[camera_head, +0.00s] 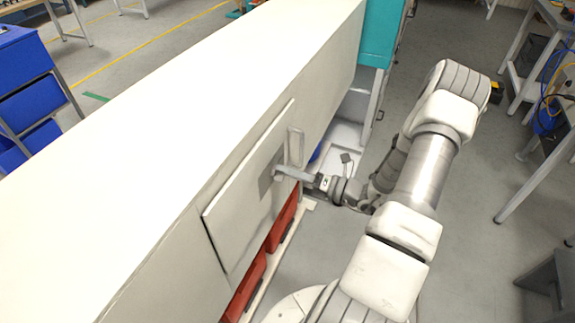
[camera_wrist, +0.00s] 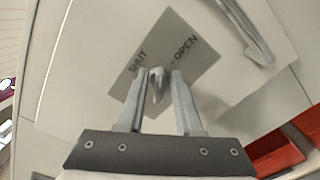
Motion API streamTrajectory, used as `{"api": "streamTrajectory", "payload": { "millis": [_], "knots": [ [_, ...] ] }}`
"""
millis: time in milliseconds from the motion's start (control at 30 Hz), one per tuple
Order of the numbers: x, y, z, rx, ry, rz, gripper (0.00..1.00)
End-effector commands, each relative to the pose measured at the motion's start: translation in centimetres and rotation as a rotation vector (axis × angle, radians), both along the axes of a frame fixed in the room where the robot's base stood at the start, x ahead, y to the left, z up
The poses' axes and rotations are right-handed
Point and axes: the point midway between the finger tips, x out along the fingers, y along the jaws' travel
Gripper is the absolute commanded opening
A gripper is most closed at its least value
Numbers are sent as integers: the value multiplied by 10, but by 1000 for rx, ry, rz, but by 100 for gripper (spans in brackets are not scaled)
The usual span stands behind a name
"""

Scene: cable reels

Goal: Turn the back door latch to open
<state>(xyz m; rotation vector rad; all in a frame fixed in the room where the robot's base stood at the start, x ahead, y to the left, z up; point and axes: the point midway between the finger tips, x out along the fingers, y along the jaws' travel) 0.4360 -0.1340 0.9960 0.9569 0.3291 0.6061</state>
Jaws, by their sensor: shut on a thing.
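The back door (camera_head: 245,195) is a pale panel on the side of a long white cabinet. A grey label plate (camera_wrist: 190,45) on it reads SHUT on the left and OPEN on the right; the plate also shows in the head view (camera_head: 266,180). The small grey latch (camera_wrist: 157,88) stands in front of the plate's lower part. My gripper (camera_wrist: 159,76) is shut on the latch, one finger on each side. In the head view my gripper (camera_head: 279,171) reaches the plate from the right. The fingers hide part of the latch, and I cannot tell exactly which mark it points to.
A grey bar handle (camera_wrist: 247,32) stands out beside the plate, close to my gripper; it also shows in the head view (camera_head: 296,147). Red bins (camera_head: 284,222) sit below the door. Open floor (camera_head: 470,215) lies to the right, with workbenches beyond.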

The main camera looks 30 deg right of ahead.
Motion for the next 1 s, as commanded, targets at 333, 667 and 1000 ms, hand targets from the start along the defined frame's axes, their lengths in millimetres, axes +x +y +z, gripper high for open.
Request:
{"api": "streamTrajectory", "payload": {
  "millis": [333, 667, 1000],
  "knots": [
    [1, -1, -2, 246, 193, -1, 0],
    [1, -1, -5, 404, 316, 1, 0],
    [1, -1, -6, 464, 363, 1, 0]
  ]
}}
